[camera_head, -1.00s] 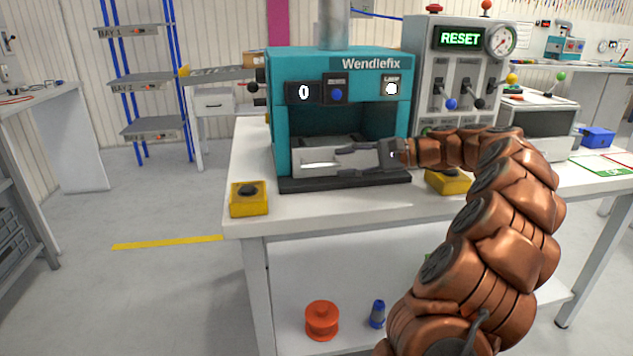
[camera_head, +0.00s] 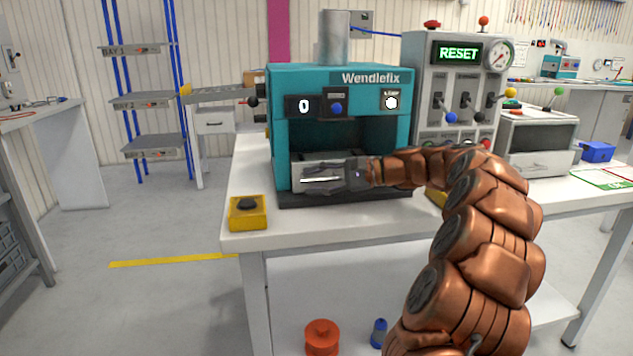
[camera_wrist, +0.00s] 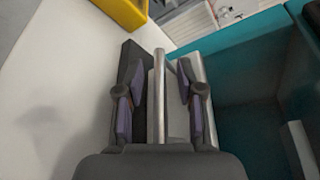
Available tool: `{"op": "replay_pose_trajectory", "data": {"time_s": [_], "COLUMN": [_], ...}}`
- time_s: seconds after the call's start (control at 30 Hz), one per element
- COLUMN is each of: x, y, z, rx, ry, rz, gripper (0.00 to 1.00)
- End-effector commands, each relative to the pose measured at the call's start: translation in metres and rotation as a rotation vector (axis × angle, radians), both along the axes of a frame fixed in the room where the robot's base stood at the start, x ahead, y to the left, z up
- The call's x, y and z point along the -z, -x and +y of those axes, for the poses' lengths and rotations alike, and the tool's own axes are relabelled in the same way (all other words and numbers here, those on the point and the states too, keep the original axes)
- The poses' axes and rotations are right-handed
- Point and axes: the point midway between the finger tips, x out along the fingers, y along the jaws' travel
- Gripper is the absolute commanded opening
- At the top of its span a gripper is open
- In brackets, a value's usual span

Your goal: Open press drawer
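The teal press (camera_head: 345,77) stands on the white bench. Its grey metal drawer (camera_head: 300,171) sits low in the press opening and looks shut. A bar handle (camera_wrist: 159,95) runs along the drawer front and shows as a bright strip in the head view (camera_head: 320,180). My gripper (camera_head: 308,181) is at the drawer front, reaching in from the right. In the wrist view my gripper (camera_wrist: 160,85) is open, with one finger on each side of the handle. A gap shows between the handle and each finger. The gripper hides part of the drawer front in the head view.
A yellow button box (camera_head: 248,213) stands at the bench's front left corner. A grey control panel (camera_head: 455,85) reading RESET stands right of the press.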

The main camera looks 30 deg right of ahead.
Motion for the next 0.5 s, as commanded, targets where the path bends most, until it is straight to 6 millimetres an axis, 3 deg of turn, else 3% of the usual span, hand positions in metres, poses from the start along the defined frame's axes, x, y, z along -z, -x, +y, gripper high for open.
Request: {"op": "replay_pose_trajectory", "data": {"time_s": [0.07,0.4,0.5], "x": [0.0,0.0001,0.0001], "y": [0.0,0.0001,0.0001], "z": [0.0,-0.0001,-0.0002], "rx": [0.0,0.0,0.0], "ry": [0.0,0.0,0.0], "rz": [0.0,0.0,0.0], "gripper": [0.35,0.0,0.0]}}
